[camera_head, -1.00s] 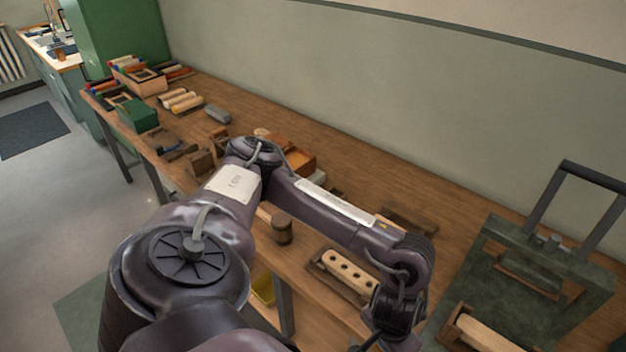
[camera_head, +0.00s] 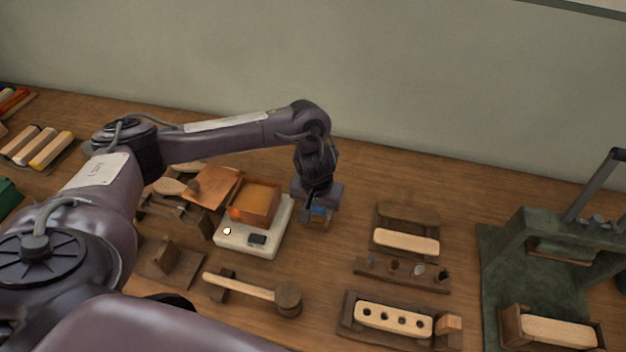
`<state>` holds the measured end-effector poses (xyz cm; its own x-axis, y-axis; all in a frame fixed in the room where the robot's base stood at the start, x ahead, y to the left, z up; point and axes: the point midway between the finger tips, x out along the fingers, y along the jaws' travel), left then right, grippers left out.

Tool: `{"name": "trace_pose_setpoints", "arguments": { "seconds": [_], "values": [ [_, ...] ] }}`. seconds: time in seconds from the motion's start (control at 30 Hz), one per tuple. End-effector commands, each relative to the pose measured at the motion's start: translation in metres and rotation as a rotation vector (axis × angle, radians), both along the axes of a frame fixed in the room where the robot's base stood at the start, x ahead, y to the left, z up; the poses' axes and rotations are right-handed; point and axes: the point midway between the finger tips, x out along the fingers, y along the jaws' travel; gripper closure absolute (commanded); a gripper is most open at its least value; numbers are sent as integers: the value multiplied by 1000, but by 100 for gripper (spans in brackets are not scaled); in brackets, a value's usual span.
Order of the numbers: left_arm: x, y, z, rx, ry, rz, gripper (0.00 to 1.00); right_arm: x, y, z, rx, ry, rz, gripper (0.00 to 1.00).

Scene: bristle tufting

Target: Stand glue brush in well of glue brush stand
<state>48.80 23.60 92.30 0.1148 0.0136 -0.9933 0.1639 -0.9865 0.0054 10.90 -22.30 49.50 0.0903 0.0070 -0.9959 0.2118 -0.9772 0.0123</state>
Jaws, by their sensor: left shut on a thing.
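My left gripper (camera_head: 317,208) points down over the table, just right of the white scale. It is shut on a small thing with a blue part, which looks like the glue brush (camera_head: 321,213). Most of that thing is hidden by the gripper, so its tilt and its bristles cannot be made out. A low dark wooden rack (camera_head: 376,269) with several small round places lies to the right, apart from the gripper. It may be the glue brush stand, but I cannot tell for sure. My right gripper is not in view.
The white scale (camera_head: 233,243) carries an orange-brown box (camera_head: 256,203). A mallet (camera_head: 288,298) lies in front. A drilled wooden block (camera_head: 393,318) sits in a tray, and a pale brush block (camera_head: 406,242) lies behind the rack. A green press (camera_head: 500,262) stands at right.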

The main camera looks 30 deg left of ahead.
Motion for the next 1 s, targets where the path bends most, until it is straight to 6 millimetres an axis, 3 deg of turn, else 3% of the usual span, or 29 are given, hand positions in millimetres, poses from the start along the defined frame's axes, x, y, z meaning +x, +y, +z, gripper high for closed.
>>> {"name": "trace_pose_setpoints", "arguments": {
  "seconds": [0.1,0.27,0.47,1.0],
  "values": [
    [24,12,10,0,3,50,82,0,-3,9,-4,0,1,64],
    [38,21,13,0,2,85,82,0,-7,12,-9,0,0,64],
    [40,23,6,2,2,90,82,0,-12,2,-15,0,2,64],
    [40,23,-30,3,1,90,82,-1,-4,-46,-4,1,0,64]
  ]
}}
